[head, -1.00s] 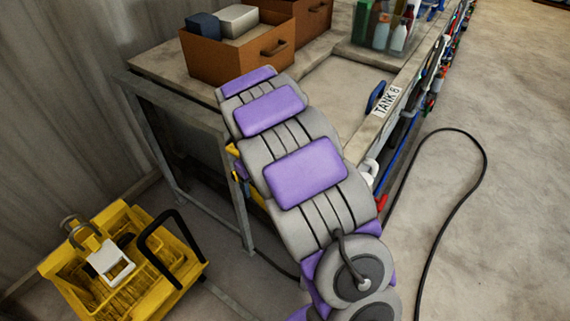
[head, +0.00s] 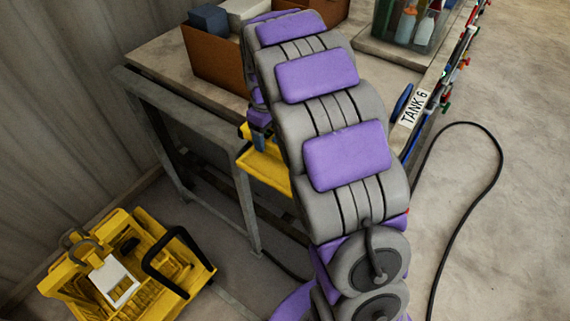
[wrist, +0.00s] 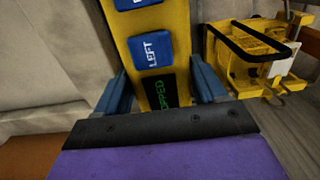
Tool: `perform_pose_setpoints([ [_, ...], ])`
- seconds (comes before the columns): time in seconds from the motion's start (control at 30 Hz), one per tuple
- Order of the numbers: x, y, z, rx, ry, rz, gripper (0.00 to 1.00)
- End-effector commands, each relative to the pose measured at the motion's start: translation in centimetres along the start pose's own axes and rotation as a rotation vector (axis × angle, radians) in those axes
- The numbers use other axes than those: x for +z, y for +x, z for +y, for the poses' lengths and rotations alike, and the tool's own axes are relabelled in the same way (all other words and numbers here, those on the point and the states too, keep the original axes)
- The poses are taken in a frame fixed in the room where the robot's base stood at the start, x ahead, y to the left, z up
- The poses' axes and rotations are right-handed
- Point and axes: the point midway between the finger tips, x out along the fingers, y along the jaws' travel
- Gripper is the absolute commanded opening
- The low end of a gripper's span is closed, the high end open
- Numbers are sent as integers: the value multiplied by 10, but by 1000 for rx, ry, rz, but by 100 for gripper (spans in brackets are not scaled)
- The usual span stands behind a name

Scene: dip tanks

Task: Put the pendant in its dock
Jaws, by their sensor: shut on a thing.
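The pendant (wrist: 160,30) is yellow with blue buttons, one marked LEFT, and a dark display with partly hidden green letters. My gripper (wrist: 161,90) is shut on it in the wrist view, one blue finger at each side. In the head view, a yellow part (head: 266,168) that looks like the pendant shows left of my arm, below the bench top. Part of my gripper (head: 260,138) seems to show just above it; my arm hides the rest. I cannot make out the dock in either view.
A bench (head: 165,62) holds a brown box (head: 215,72) and a clear bin of bottles (head: 408,28). A TANK 6 label (head: 414,108) is on its edge. A yellow bucket-like cart (head: 190,285) stands lower left, also in the wrist view (wrist: 240,65). A black cable (head: 480,225) lies on the open floor.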

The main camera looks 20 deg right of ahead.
Motion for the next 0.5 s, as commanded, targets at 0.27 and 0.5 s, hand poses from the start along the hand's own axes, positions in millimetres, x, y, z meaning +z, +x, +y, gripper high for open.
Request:
perform_pose_setpoints([
  [0.27, -1, 40, 1, 1, 0, -2, 34],
  [0.5, -1, 63, 1, 0, 0, 0, 34],
])
